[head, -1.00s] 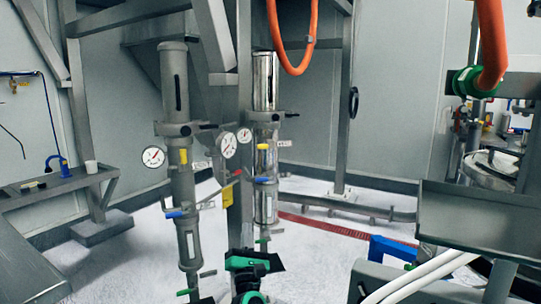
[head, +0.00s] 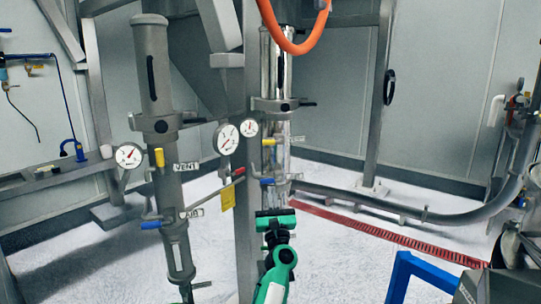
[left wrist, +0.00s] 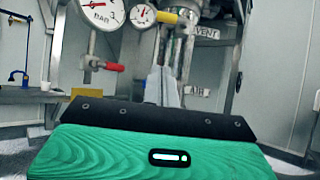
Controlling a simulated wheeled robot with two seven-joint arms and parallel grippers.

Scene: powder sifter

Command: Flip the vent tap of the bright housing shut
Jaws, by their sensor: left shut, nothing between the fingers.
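The bright housing (head: 281,75) is the shiny column right of the grey post. Its vent tap has a yellow handle (head: 268,142), which lies roughly level and points left. In the left wrist view the yellow handle (left wrist: 167,17) is at the top, beside the VENT label (left wrist: 205,33). A blue-handled tap (head: 267,182) sits lower on the same housing. My left gripper (head: 275,212) is in front of and below these taps, apart from the yellow handle. Its fingers (left wrist: 164,80) are shut and empty. My right gripper is out of view.
A dull grey housing (head: 154,80) with an upright yellow handle (head: 159,157) stands left. Gauges (head: 227,137) and a red handle (head: 239,171) are by the post (head: 249,250). An orange hose (head: 300,45) hangs above. A blue frame (head: 402,270) is lower right.

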